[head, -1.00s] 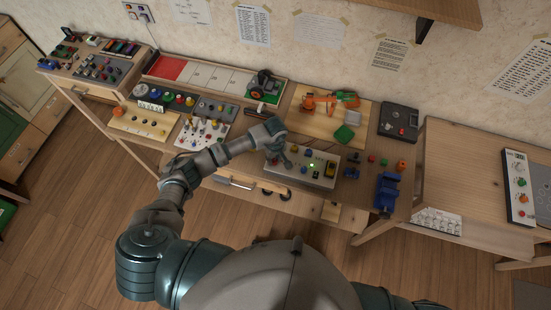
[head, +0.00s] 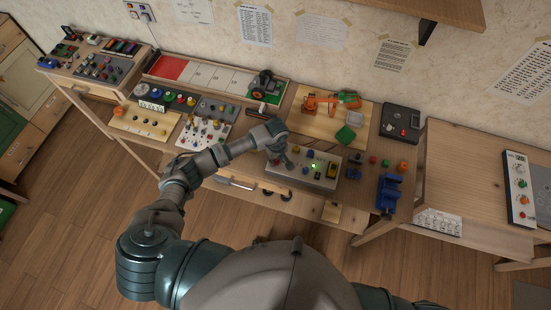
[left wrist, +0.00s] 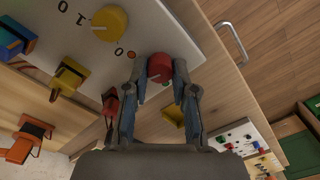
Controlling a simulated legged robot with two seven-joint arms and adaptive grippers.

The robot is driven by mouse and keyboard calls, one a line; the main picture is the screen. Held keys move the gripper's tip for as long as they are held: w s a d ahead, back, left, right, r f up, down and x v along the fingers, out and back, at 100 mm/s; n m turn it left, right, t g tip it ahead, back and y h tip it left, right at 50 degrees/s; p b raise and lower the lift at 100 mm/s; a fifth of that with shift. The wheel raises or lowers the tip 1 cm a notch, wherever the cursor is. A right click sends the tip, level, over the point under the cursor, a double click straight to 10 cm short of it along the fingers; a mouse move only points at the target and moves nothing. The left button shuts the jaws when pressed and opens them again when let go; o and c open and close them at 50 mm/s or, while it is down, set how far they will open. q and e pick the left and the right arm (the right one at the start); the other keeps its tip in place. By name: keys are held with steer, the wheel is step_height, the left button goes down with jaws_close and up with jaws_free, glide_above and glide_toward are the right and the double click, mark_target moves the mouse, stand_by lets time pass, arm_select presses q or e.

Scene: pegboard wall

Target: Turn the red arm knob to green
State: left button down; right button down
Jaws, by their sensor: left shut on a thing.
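The red knob (left wrist: 159,67) sits on a pale panel between my left gripper's fingertips in the left wrist view. My left gripper (left wrist: 160,74) is shut on this knob, one finger on each side. In the head view, my left gripper (head: 285,160) reaches down onto the left part of the grey control box (head: 297,180); the red knob is hidden there. A green light (head: 313,166) glows on the box. A yellow knob (left wrist: 109,22) stands near the red one. My right gripper is not in view.
A blue vise (head: 389,193) stands right of the box at the table's front. A small orange robot arm (head: 320,102) on a wooden board stands behind it. Another panel with knobs (head: 201,132) lies to the left. The floor in front is clear.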

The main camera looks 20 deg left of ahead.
mark_target(277, 161)
arm_select(q)
steer(key=shift+s+d+f, duration=0.15)
steer(key=shift+s+f, duration=0.05)
steer(key=shift+s, duration=0.1)
steer(key=c, duration=0.9)
jaws_free()
steer(key=shift+w+r, duration=0.1)
steer(key=shift+w+r, duration=0.1)
steer(key=shift+r, duration=0.05)
step_height(277, 161, up, 12)
steer(key=shift+d+f, duration=0.15)
steer(key=shift+f, duration=0.05)
